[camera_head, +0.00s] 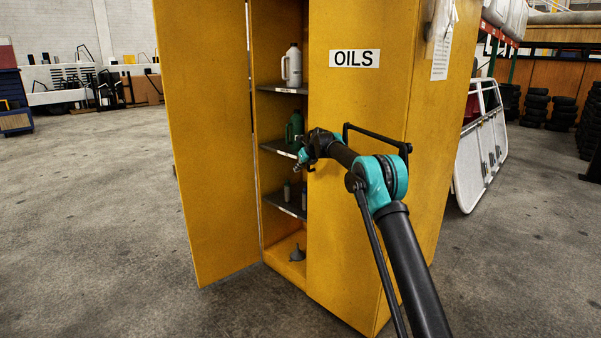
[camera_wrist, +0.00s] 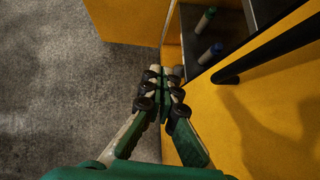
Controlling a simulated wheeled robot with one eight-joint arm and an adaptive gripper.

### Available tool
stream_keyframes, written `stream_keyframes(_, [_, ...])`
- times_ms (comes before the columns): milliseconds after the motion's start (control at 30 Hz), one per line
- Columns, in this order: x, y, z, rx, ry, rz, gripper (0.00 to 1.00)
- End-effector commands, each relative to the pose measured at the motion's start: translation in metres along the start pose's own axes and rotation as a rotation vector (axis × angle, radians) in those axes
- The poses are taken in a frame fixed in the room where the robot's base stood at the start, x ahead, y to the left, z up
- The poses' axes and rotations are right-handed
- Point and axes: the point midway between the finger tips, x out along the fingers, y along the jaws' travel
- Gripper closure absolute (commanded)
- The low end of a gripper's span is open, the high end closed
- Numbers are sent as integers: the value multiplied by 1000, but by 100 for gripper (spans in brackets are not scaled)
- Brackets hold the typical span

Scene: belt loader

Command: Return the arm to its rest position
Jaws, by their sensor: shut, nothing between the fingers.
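My arm reaches out from the lower right in the head view, bent at a teal joint, in front of a yellow cabinet (camera_head: 365,110) marked OILS. My gripper (camera_head: 301,167) is at the cabinet's open left side, near the middle shelf. In the wrist view, my gripper (camera_wrist: 161,75) is shut with its fingers together and nothing between them. Below it are the cabinet's yellow edge and the grey floor.
The left cabinet door (camera_head: 205,140) stands open. A white jug (camera_head: 292,66), a green jug (camera_head: 294,127) and small bottles (camera_head: 287,193) stand on the shelves, with a grey funnel (camera_head: 297,253) at the bottom. A black handle (camera_wrist: 265,52) crosses close to my gripper. Floor at left is clear.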

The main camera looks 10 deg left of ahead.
Motion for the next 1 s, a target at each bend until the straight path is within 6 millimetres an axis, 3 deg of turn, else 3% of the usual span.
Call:
stream_keyframes(300, [-33,30,14,-1,0,0,100])
stream_keyframes(567, [-55,28,6,-73,13,-11,100])
stream_keyframes(767, [-110,7,-44,-363,70,-38,100])
stream_keyframes(1000, [-185,-5,-131,-769,165,-45,100])
